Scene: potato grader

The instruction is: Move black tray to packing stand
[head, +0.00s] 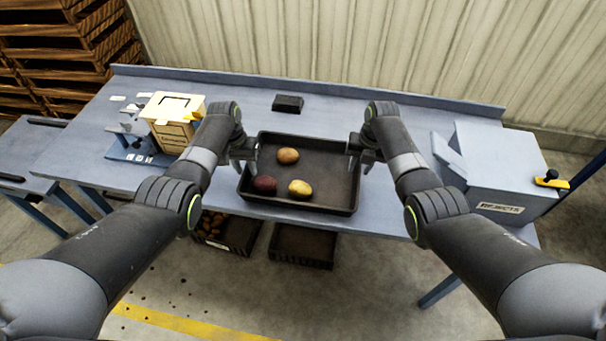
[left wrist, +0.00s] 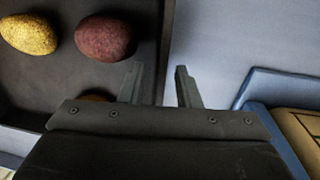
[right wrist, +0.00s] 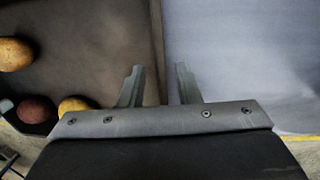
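The black tray (head: 330,202) lies on the blue-grey table with three potatoes in it: a tan one (head: 288,156), a dark red one (head: 265,184) and a yellow one (head: 300,188). My left gripper (head: 244,158) is at the tray's left wall; in the left wrist view its fingers (left wrist: 160,85) are apart, one either side of the wall. My right gripper (head: 361,158) is at the right wall; in the right wrist view its open fingers (right wrist: 158,85) also straddle the wall. A low blue-grey stand (head: 38,160), possibly the packing stand, is at the left.
A cream box on a blue scale-like device (head: 172,112) stands left of the tray. A grey rejects box (head: 495,170) stands at the right. A small black block (head: 288,103) lies behind the tray. Two dark crates (head: 302,246) are below the table.

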